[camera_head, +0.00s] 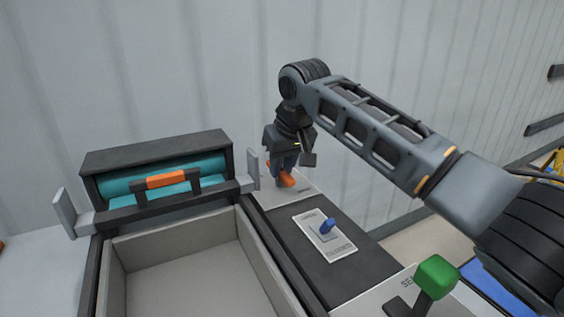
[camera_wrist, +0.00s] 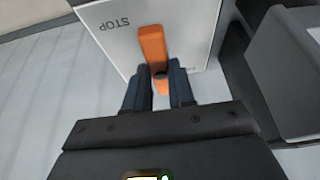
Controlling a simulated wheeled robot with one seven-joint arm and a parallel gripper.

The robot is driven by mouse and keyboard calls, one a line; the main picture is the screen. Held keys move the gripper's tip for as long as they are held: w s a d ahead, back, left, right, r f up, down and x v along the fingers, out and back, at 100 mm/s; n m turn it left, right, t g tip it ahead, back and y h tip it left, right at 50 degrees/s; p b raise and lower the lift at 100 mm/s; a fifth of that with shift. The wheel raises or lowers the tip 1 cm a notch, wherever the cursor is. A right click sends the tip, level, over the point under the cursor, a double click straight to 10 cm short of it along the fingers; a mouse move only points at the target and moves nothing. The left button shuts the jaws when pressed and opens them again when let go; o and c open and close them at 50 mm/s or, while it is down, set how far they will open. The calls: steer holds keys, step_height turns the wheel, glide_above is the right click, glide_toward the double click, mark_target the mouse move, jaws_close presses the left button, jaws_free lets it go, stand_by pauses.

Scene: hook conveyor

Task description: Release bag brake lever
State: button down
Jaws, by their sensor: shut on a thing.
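The orange lever (camera_head: 287,180) is at the far end of the dark panel, right of the bin, partly hidden by my gripper. In the wrist view the orange lever (camera_wrist: 153,48) stands on a white plate (camera_wrist: 110,32) marked "STOP"; more lettering on the plate is partly covered. My gripper (camera_head: 284,176) is over the lever. In the wrist view my gripper (camera_wrist: 162,75) has its two dark fingers on either side of the lever's near end, shut on it. Which lever the task names as the bag brake is not labelled legibly here.
A corrugated wall stands behind.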

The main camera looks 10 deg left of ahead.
steer(key=c, duration=1)
jaws_free()
steer(key=shift+o, duration=0.2)
steer(key=v, duration=0.7)
steer(key=shift+s+d+r, duration=0.1)
steer(key=shift+s+r, duration=0.05)
steer(key=shift+r, duration=0.2)
